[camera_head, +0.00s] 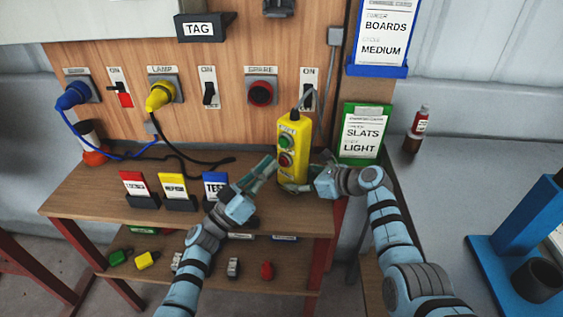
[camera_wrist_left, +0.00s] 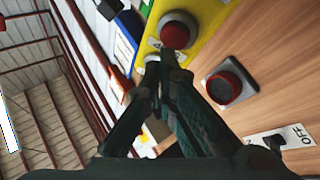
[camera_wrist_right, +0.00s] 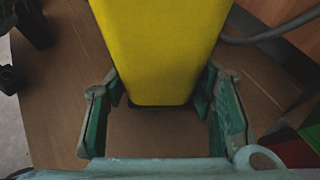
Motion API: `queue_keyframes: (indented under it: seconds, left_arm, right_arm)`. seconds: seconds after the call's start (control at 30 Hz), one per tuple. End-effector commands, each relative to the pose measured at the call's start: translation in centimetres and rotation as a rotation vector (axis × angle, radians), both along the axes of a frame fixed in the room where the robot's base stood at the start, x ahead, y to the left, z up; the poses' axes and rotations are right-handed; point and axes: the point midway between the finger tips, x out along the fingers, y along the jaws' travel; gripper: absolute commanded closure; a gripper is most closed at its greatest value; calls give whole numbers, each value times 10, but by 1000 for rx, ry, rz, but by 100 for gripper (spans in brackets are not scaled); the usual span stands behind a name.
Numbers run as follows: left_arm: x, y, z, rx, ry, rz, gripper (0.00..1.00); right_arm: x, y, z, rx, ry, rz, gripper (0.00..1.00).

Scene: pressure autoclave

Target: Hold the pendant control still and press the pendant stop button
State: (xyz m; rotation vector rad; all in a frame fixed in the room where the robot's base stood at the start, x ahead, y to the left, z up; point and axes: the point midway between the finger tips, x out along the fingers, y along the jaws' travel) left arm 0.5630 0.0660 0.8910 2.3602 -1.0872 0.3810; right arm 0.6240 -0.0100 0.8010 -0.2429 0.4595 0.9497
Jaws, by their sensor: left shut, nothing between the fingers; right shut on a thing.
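The yellow pendant control (camera_head: 296,152) hangs upright from its cable in front of the wooden panel. It has a green button (camera_head: 285,141) on top and a red stop button (camera_head: 285,160) below. My right gripper (camera_head: 309,178) is shut around the pendant's lower end; the right wrist view shows the yellow body (camera_wrist_right: 160,45) between its fingers (camera_wrist_right: 160,110). My left gripper (camera_head: 272,163) is shut and empty. In the left wrist view its closed fingertips (camera_wrist_left: 160,62) lie just below the red button (camera_wrist_left: 178,30); whether they touch cannot be told.
Behind the pendant, the panel has a red spare socket (camera_head: 261,93), a yellow lamp plug (camera_head: 160,95) and switches. Red, yellow and blue cards (camera_head: 215,185) stand on the wooden shelf. A green-framed sign (camera_head: 361,133) and small bottle (camera_head: 419,122) are to the right.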

Motion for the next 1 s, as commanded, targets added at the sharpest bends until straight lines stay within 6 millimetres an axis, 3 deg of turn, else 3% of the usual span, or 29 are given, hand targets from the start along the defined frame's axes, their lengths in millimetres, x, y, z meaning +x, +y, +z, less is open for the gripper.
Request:
queue_keyframes:
  seconds: [1.0]
  left_arm:
    - [9,-6,0,0,0,0,100]
  right_arm:
    - [0,0,0,0,0,0,66]
